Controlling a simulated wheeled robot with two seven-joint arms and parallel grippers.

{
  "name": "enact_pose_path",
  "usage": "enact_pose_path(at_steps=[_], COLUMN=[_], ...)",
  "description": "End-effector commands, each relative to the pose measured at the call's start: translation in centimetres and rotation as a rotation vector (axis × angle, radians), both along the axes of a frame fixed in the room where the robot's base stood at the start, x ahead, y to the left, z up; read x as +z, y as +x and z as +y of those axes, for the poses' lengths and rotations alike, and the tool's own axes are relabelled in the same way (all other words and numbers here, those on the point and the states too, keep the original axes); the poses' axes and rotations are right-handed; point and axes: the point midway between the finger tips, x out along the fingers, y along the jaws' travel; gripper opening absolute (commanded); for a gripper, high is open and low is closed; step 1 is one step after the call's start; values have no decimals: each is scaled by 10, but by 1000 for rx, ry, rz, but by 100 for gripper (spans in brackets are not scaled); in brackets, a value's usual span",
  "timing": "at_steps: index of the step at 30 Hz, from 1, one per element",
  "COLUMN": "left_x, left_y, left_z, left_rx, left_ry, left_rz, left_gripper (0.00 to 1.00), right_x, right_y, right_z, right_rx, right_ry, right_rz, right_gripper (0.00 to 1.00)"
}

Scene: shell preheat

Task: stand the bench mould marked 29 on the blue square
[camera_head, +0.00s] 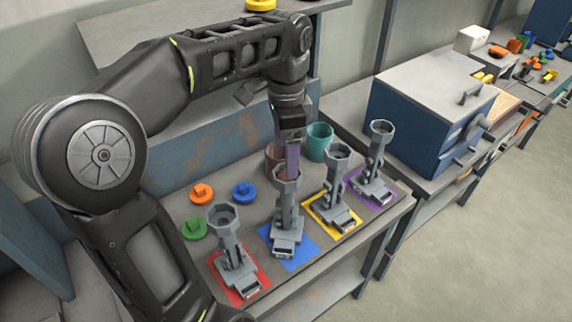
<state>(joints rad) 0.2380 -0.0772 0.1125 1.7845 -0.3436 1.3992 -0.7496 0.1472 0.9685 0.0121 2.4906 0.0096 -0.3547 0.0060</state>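The blue square (302,254) lies on the bench, and a grey mould (287,215) stands upright with its base over it. Similar grey moulds stand over the red (232,252), yellow (334,190) and purple (373,160) squares. Each has a small pale label at its base; no number is legible, so I cannot tell which is 29. My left gripper (291,150) points down above and behind the cup of the mould on the blue square. A purplish upright piece shows below its dark body; I cannot tell whether it is held. My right gripper is out of view.
Orange (202,193), blue (243,192) and green (194,229) knobbed discs lie on the bench left of the moulds. A teal cup (319,142) and a brown cup (274,158) stand behind. A blue oven-like box (428,112) stands at right.

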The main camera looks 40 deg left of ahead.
Motion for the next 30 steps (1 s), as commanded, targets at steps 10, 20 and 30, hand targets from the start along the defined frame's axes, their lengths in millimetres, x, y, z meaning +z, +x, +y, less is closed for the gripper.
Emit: enact_pose_path(at_steps=[10, 20, 30], left_x=[20, 19, 19], left_y=[0, 0, 0], left_z=[0, 0, 0], left_rx=[0, 0, 0], left_ry=[-1, -1, -1], left_rz=[-1, -1, -1], left_gripper=[79, 79, 79], right_x=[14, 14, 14], right_y=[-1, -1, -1], right_z=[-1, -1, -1], right_rx=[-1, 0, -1], right_ry=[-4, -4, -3], right_rz=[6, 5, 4], right_gripper=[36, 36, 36])
